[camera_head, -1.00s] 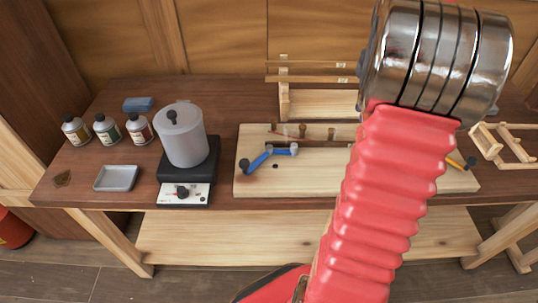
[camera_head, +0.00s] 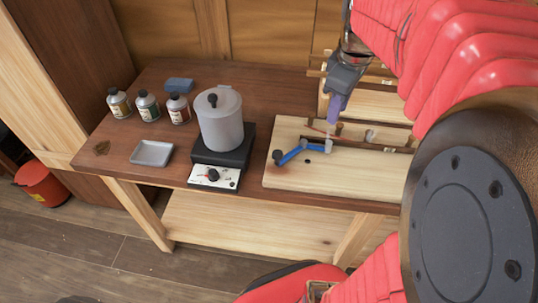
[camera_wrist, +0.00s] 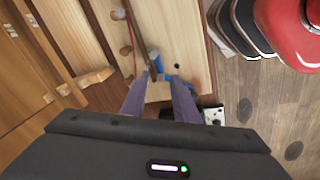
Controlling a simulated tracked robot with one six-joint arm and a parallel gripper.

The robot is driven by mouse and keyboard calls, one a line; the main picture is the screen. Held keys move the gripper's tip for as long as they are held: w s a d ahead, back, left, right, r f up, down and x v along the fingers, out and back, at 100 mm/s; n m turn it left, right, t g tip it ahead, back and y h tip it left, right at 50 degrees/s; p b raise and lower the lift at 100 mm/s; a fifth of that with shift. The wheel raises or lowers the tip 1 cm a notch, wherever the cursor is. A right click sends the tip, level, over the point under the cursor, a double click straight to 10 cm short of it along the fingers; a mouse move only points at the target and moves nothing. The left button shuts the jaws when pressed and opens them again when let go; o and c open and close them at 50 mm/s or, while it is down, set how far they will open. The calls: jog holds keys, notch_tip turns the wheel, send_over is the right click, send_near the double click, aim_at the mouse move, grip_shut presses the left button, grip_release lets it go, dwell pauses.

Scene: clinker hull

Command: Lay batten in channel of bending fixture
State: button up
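The bending fixture is a pale wood board (camera_head: 295,178) on the bench, with upright pegs, a dark curved strip and a blue-handled clamp (camera_head: 292,153) at its left end. A thin reddish strip lies near the pegs; I cannot tell if it is a batten. Thin wooden strips (camera_head: 316,74) rest on the rack behind. My gripper (camera_head: 335,112) hangs over the left end of the fixture. In the wrist view its two purple fingers (camera_wrist: 160,95) are apart, with no batten seen between them. The clamp (camera_wrist: 158,65) shows just beyond the fingertips. My arm hides the fixture's right part.
A lidded pot (camera_head: 220,122) stands on a hot plate (camera_head: 215,176) left of the fixture. A red bucket (camera_head: 40,184) is on the floor.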

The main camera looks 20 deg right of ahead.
jog(key=s+a+m+t, duration=0.1)
jog(key=s+a+m, duration=0.1)
jog(key=a, duration=0.4)
jog(key=s+a+f+m+t, duration=0.1)
jog(key=s+a+m, duration=0.1)
jog(key=s+a, duration=0.2)
jog(key=s+a+f+m+t+y, duration=0.1)
jog(key=s+a+m, duration=0.1)
jog(key=a, duration=0.8)
jog(key=shift+s+f+m, duration=0.25)
jog(key=shift+s+m, duration=0.05)
jog(key=shift+s, duration=0.55)
